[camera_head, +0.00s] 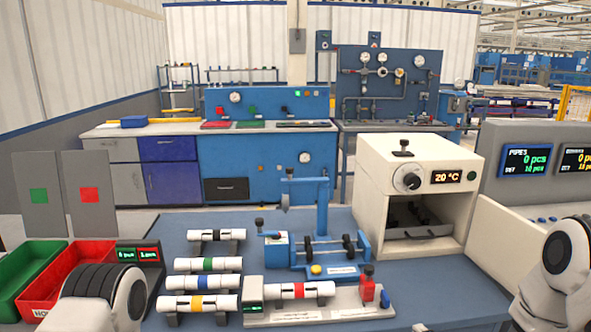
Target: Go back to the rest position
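My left arm shows at the lower left and my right arm at the lower right edge. Neither gripper's fingers are in view. White pipes lie on dark supports on the blue table (450,290): one with a black band (216,235), one with a green band (208,265), one with a blue band (204,283) and one with a yellow band (199,303). A pipe with a red band (299,290) lies on a light fixture (335,308) with a red clamp (368,288) at its right end.
A blue roller stand (322,205) stands mid-table. A cream oven (425,160) reading 20 °C stands behind right, its front open. A green bin (22,262) and red bin (95,252) sit at left. A counter display (527,160) stands at right. The table's right front is mostly clear.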

